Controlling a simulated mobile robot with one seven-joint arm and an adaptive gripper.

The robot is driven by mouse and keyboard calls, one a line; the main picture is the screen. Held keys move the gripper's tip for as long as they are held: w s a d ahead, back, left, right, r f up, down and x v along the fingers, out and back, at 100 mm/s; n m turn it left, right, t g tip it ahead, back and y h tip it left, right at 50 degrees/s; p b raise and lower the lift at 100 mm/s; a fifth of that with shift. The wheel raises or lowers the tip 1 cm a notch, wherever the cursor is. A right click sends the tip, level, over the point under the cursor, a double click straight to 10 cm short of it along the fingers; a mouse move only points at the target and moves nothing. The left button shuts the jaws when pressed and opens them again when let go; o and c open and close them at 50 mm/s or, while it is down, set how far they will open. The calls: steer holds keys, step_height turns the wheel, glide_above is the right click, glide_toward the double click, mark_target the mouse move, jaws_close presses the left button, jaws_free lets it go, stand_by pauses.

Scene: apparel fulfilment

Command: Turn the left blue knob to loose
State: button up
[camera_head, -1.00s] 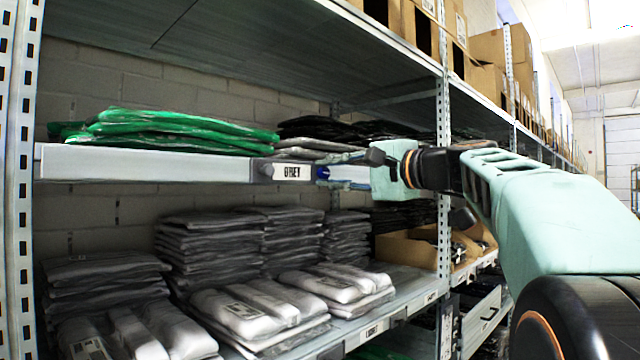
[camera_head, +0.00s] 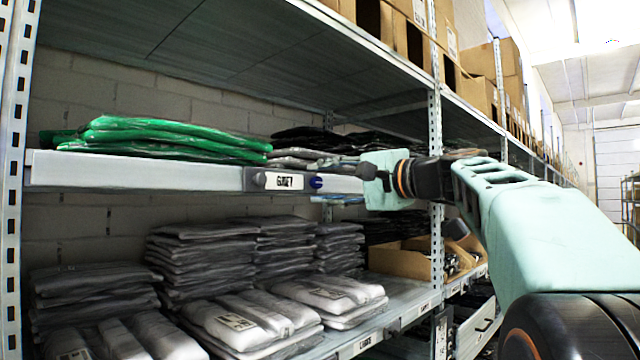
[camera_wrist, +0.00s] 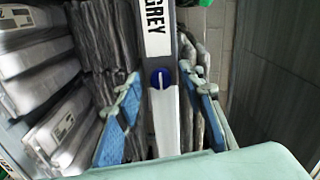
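The blue knob (camera_head: 316,183) sits on the front of the shelf rail, just right of the "GREY" label (camera_head: 284,181). In the wrist view the knob (camera_wrist: 160,78) is round and blue, with a pale line running along the length of the rail. My gripper (camera_head: 333,180) is in front of the rail at the knob. In the wrist view its two blue-padded fingers (camera_wrist: 160,84) are spread, one on each side of the rail, with clear gaps to the knob. Nothing is held between them.
A dark knob-like part (camera_head: 258,179) sits left of the label. Green bagged garments (camera_head: 165,138) lie on the shelf above the rail. Stacks of grey bagged garments (camera_head: 205,265) and an open cardboard box (camera_head: 400,258) stand on the shelf below.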

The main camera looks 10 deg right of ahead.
steer(key=shift+s, duration=0.1)
steer(key=v, duration=1.2)
